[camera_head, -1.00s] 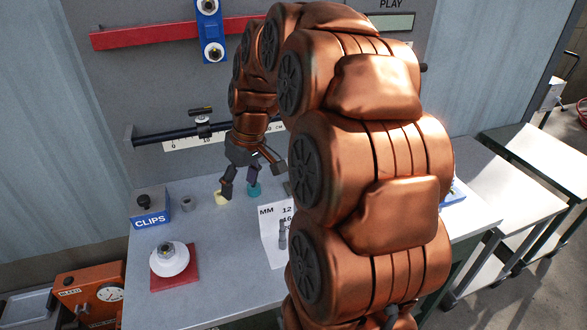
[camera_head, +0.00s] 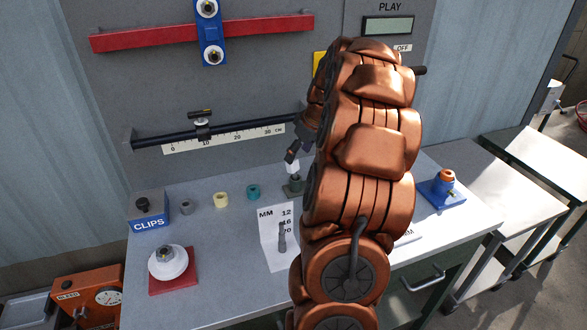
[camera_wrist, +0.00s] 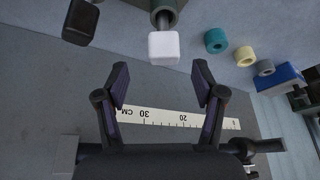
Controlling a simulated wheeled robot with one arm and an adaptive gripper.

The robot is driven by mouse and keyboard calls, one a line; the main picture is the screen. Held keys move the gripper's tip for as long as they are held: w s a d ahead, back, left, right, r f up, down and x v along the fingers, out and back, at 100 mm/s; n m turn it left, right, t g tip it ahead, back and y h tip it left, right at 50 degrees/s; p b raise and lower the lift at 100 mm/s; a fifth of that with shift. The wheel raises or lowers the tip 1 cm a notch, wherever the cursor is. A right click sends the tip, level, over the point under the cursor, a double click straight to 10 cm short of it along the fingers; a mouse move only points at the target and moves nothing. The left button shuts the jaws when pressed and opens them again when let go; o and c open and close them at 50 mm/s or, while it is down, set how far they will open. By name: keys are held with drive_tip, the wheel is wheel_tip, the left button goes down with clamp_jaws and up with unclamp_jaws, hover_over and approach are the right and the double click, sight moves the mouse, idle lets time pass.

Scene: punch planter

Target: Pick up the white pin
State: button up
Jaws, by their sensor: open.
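The white pin (camera_head: 293,168) stands at the back of the bench, its lower end in a dark green-grey holder (camera_head: 294,187). In the wrist view its white squarish head (camera_wrist: 164,46) shows at the upper middle, with the holder (camera_wrist: 170,12) behind it. My gripper (camera_wrist: 160,70) is open and empty. Its two dark fingers are spread, and the pin head appears just beyond the tips, between their lines. In the head view my gripper (camera_head: 292,152) is just above the pin, partly hidden by my arm.
Teal (camera_head: 253,191), cream (camera_head: 221,199) and grey (camera_head: 186,206) rings stand left of the holder, near the CLIPS box (camera_head: 149,212). A ruler rail (camera_head: 225,138) crosses the back panel. A paper sheet (camera_head: 270,240) lies in front. A dark block (camera_wrist: 80,20) shows upper left in the wrist view.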

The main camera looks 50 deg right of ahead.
sight(292, 169)
drive_tip(key=shift+a+p+x, duration=0.15)
drive_tip(key=shift+p+x, duration=0.4)
drive_tip(key=shift+x, duration=0.8)
drive_tip(key=shift+a+p+x, duration=0.1)
drive_tip(key=shift+p+x, duration=0.4)
drive_tip(key=shift+x, duration=0.8)
drive_tip(key=shift+c, duration=0.3)
drive_tip(key=c, duration=1.2)
drive_tip(key=shift+r, duration=0.1)
drive_tip(key=shift+c, duration=0.2)
